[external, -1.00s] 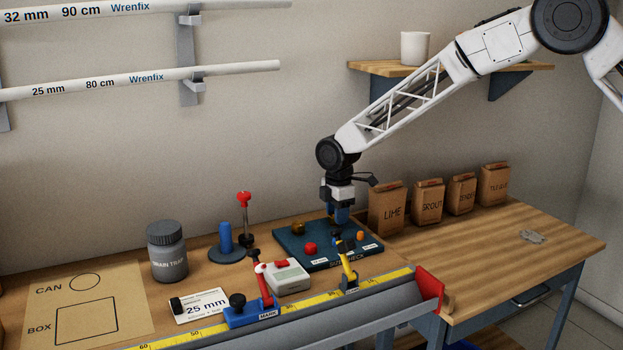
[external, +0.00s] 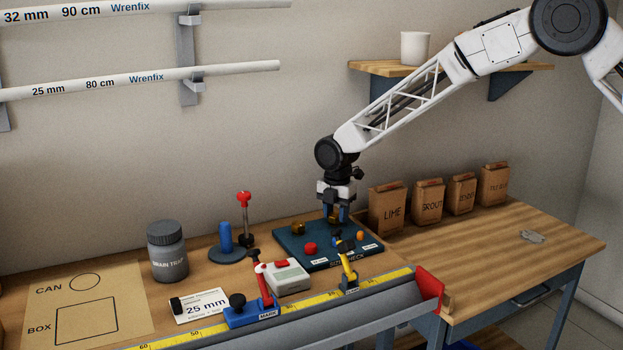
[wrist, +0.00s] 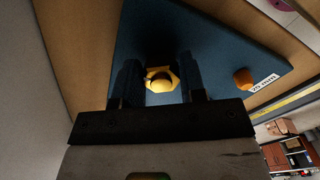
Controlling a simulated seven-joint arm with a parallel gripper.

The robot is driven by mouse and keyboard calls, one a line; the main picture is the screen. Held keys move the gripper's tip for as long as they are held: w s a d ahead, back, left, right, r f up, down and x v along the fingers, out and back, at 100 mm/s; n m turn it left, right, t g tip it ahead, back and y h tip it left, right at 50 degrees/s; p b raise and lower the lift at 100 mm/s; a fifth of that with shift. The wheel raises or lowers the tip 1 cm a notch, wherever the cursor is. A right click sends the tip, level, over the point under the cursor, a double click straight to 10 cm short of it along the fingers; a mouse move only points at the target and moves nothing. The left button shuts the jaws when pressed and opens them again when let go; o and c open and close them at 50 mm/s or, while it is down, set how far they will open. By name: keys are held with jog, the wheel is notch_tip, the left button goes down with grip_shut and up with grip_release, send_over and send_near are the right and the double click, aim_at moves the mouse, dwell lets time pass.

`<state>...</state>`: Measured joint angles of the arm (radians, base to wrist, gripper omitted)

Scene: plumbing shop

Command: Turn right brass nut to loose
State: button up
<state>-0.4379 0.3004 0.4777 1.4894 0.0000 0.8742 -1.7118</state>
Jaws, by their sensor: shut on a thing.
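The right brass nut (wrist: 161,80) is a yellow hexagon with a round middle, on the dark blue board (external: 291,246). My gripper (wrist: 160,82) points down over the board's back right, its two blue fingers on either side of the nut and shut on it. In the external view my gripper (external: 336,214) mostly hides this nut. Another brass nut (external: 298,228) sits on the board to the left, clear of the fingers. How loose the nut is cannot be told.
The board also carries a red knob (external: 310,248) and an orange knob (external: 360,236). A yellow clamp (external: 347,268) stands at its front edge. Several paper bags (external: 387,208) stand close to the right. A red-topped post (external: 245,215) stands left.

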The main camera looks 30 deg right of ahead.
aim_at(336, 214)
jog(key=o, duration=0.9)
jog(key=shift+r, duration=0.15)
jog(key=shift+r, duration=3.75)
